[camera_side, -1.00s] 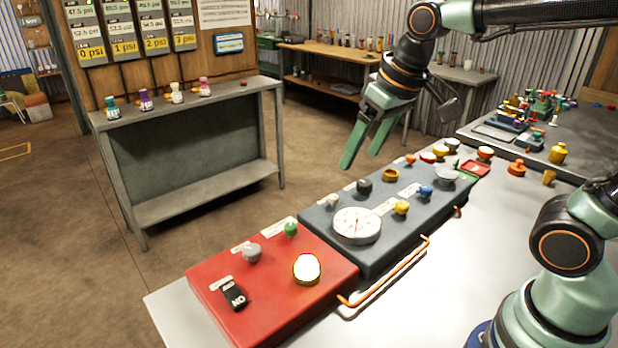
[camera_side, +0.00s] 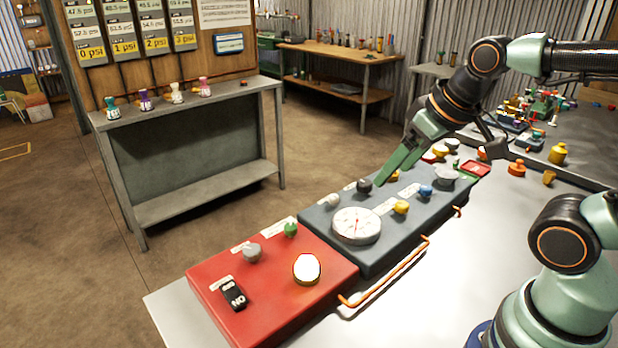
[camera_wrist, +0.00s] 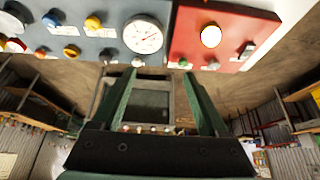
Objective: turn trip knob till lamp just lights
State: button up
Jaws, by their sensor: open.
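The red box (camera_side: 262,312) carries a round lamp (camera_side: 307,268) that looks bright white, a grey knob (camera_side: 252,252), a green knob (camera_side: 290,229) and a black rocker switch (camera_side: 233,294) marked ON. The lamp also shows in the wrist view (camera_wrist: 211,36). The blue-grey box beside it carries a round dial gauge (camera_side: 357,225), a black knob (camera_side: 364,186) and other knobs. The labels are too small to tell which knob is the trip knob. My gripper (camera_side: 381,183) is open and empty, its fingertips close to the black knob; contact cannot be told. The fingers stand apart in the wrist view (camera_wrist: 158,75).
Yellow (camera_side: 400,207) and blue (camera_side: 425,191) knobs stand on the blue-grey box. An orange pipe (camera_side: 388,277) runs along its near side. A shelf (camera_side: 185,115) with several small valves stands behind, across open floor.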

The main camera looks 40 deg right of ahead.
jog(key=n+g, duration=0.1)
jog(key=g, duration=0.5)
send_over(251, 248)
notch_tip(251, 248, down, 7)
notch_tip(251, 248, down, 12)
jog(key=shift+r, duration=0.2)
grip_shut()
jog(key=shift+n, duration=1.1)
